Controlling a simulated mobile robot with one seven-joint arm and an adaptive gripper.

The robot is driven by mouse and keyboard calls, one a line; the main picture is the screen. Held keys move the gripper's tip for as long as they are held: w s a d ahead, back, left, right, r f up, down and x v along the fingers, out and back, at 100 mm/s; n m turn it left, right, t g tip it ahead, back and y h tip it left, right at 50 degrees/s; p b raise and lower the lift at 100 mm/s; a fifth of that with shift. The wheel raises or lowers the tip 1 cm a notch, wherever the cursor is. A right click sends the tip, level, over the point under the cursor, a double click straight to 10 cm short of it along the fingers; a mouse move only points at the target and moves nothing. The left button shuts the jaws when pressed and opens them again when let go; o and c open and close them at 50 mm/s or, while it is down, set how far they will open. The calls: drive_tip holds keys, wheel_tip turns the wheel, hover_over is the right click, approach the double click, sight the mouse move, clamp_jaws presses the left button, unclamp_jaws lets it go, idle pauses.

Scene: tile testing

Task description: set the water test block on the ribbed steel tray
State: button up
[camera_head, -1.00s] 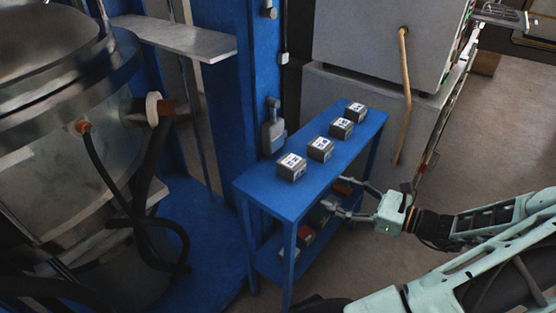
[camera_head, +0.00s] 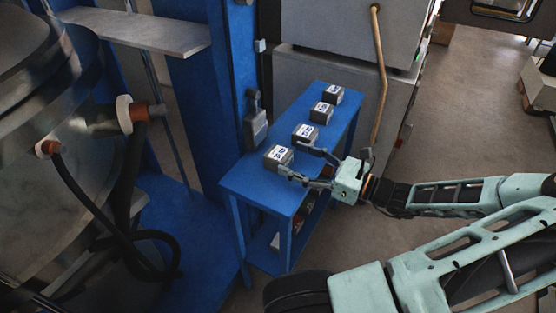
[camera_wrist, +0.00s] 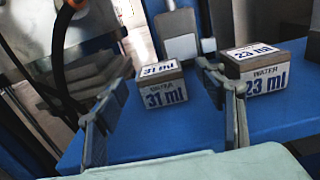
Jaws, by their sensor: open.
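Several grey blocks with white labels stand in a row on a blue table (camera_head: 250,186). The wrist view reads "WATER 31 ml" on the nearest block (camera_wrist: 163,92), which also shows in the head view (camera_head: 278,157). The block beside it (camera_wrist: 265,72) reads "WATER 23 ml"; it is second in the row (camera_head: 305,133). Labels on the two farther blocks (camera_head: 321,112) are too small to read. My gripper (camera_head: 292,160) is open at the table's right edge, its fingers pointing at the 31 ml block, which appears between them in the wrist view. I cannot make out a ribbed steel tray.
A large metal vessel (camera_head: 50,90) with black hoses stands at the left. A blue column and a grey wall box (camera_head: 256,125) stand behind the table. Grey cabinets (camera_head: 325,65) are beyond its far end. The lower shelf holds some items. Open floor (camera_head: 465,110) lies at the right.

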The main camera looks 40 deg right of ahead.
sight(278, 153)
drive_tip(key=b+x, duration=0.2)
drive_tip(key=x, duration=0.3)
drive_tip(key=shift+w+a, duration=0.1)
drive_tip(key=shift+a, duration=0.05)
drive_tip(key=c, duration=1.7)
drive_tip(key=shift+c, duration=0.2)
drive_tip(key=shift+r, duration=0.1)
